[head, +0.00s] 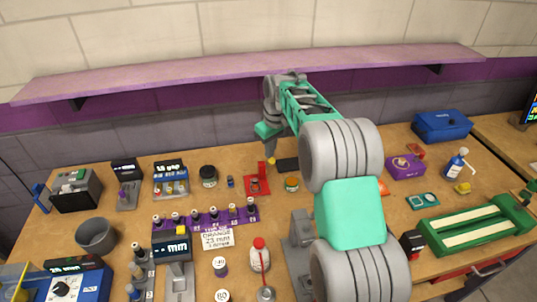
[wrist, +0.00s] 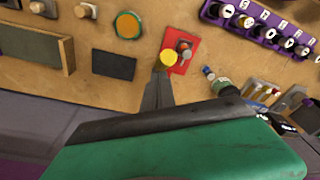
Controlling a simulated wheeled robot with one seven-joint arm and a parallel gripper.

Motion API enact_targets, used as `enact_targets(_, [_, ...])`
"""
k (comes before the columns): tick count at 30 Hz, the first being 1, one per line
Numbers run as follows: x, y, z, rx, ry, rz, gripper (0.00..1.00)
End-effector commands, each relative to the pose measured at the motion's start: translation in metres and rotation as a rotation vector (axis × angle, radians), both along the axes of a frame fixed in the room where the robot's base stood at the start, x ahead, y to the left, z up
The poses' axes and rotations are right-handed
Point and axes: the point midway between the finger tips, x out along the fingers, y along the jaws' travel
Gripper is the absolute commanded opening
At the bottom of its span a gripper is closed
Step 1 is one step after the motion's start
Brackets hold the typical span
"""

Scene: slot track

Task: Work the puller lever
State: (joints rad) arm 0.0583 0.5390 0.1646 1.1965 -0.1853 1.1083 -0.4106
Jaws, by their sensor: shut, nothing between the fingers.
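A small red device (head: 257,184) with a red plate and a red upright stands at the middle back of the bench; I take it to be the puller. In the wrist view its red plate (wrist: 184,62) carries a grey and red knob. A round yellow knob (wrist: 168,58) sits at the plate's left edge, and it shows in the head view (head: 271,161) beside the red upright; I take it as the lever's end. My gripper (wrist: 160,84) is shut and empty, its fingertips right at the yellow knob. Whether they touch it I cannot tell.
A dark pad (wrist: 114,65) and an orange-topped jar (head: 291,184) are close to the red device. A purple rack (head: 205,217) of several bottles stands in front, left of my arm. A purple shelf (head: 180,72) runs along the wall behind.

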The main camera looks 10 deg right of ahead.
Motion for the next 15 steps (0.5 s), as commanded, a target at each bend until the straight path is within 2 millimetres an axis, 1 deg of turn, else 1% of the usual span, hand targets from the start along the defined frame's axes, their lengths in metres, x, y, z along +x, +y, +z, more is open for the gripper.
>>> enact_targets(1, [-0.0023,-0.0003,-0.003,0.0,0.002,-0.001,0.0])
enact_targets(6, [-0.0084,-0.0004,-0.0053,0.0,0.002,-0.001,0.0])
enact_targets(15, [-0.0095,-0.0003,-0.0043,0.0,0.002,-0.001,0.0])
